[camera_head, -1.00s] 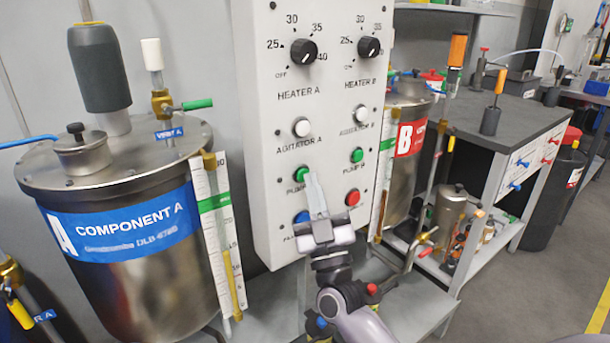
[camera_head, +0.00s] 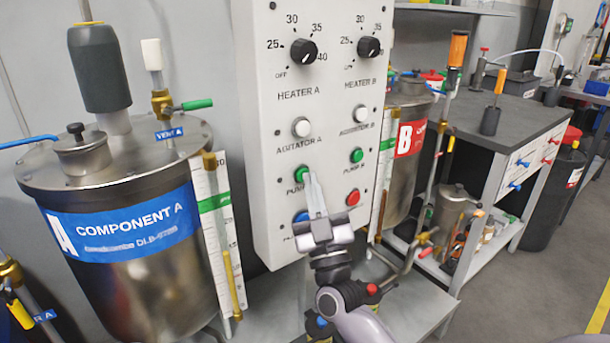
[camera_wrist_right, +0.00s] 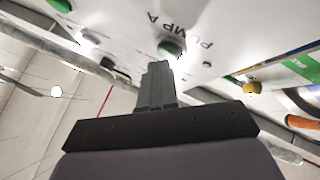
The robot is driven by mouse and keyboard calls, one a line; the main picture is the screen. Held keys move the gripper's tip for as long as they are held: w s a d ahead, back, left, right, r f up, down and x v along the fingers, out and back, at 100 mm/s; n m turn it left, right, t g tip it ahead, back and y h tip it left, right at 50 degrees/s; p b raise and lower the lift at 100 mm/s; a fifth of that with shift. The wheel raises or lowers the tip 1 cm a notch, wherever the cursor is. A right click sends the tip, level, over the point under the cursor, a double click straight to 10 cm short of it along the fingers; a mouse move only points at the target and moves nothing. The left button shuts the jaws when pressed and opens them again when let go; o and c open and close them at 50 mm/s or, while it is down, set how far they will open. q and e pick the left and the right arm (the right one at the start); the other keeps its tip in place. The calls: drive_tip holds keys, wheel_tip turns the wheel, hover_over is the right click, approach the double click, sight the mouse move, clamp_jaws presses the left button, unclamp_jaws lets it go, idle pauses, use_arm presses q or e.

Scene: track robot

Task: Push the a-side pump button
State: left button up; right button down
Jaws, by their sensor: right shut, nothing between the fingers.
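The white control panel (camera_head: 262,120) stands upright in the middle of the head view. The green Pump A button (camera_head: 300,176) is on its left column, under the white Agitator A button (camera_head: 301,127). My right gripper (camera_head: 315,182) is shut and empty, its fingertips beside the lower right of the green button. In the right wrist view, the green Pump A button (camera_wrist_right: 170,49) is just past the shut fingertips (camera_wrist_right: 158,65), near the "PUMP A" label. I cannot tell whether the tips touch it. My left gripper is not in view.
The green Pump B button (camera_head: 356,155) and a red button (camera_head: 352,197) are on the panel's right column. A blue button (camera_head: 302,216) sits low, partly hidden by my gripper. The Component A tank (camera_head: 140,270) stands at left. A grey bench (camera_head: 530,122) is at right.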

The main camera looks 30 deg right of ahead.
drive_tip(key=shift+w, duration=0.35)
drive_tip(key=shift+s, duration=0.15)
drive_tip(key=shift+s+p, duration=0.3)
drive_tip(key=shift+p, duration=0.05)
drive_tip(key=s+p, duration=0.3)
drive_tip(key=s, duration=0.3)
drive_tip(key=shift+d, duration=0.25)
idle(0.5)
